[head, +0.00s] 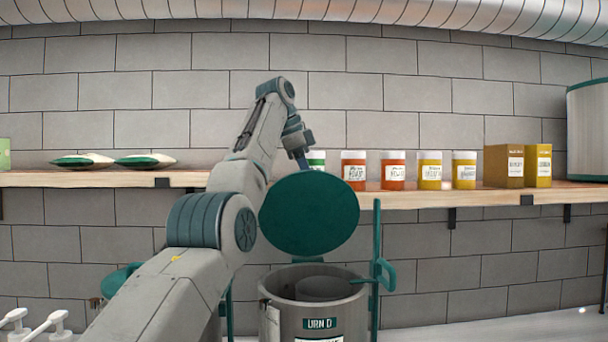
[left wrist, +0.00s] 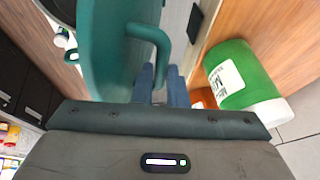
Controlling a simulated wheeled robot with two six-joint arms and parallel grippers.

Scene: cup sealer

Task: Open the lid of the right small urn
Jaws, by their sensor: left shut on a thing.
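A grey urn (head: 273,290) labelled "URN D" stands at the lower middle of the head view with its top open; a grey inner rim shows inside. Its round teal lid (head: 310,217) is up off the mouth and tilted steeply, its flat face towards the head camera. My left gripper (head: 302,158) is behind the lid's top edge, its fingertips hidden there. In the left wrist view, its blue fingers (left wrist: 160,84) are shut on the lid's curved teal handle (left wrist: 150,36); the lid (left wrist: 108,45) fills the upper left. My right gripper is in neither view.
A wooden shelf (head: 411,200) runs behind the lid, with several labelled jars (head: 393,171) and two boxes (head: 503,166). A green jar (left wrist: 238,80) is close beside my left gripper. A teal post (head: 377,250) stands right of the urn. Another teal lid (head: 118,279) is partly hidden by my arm.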

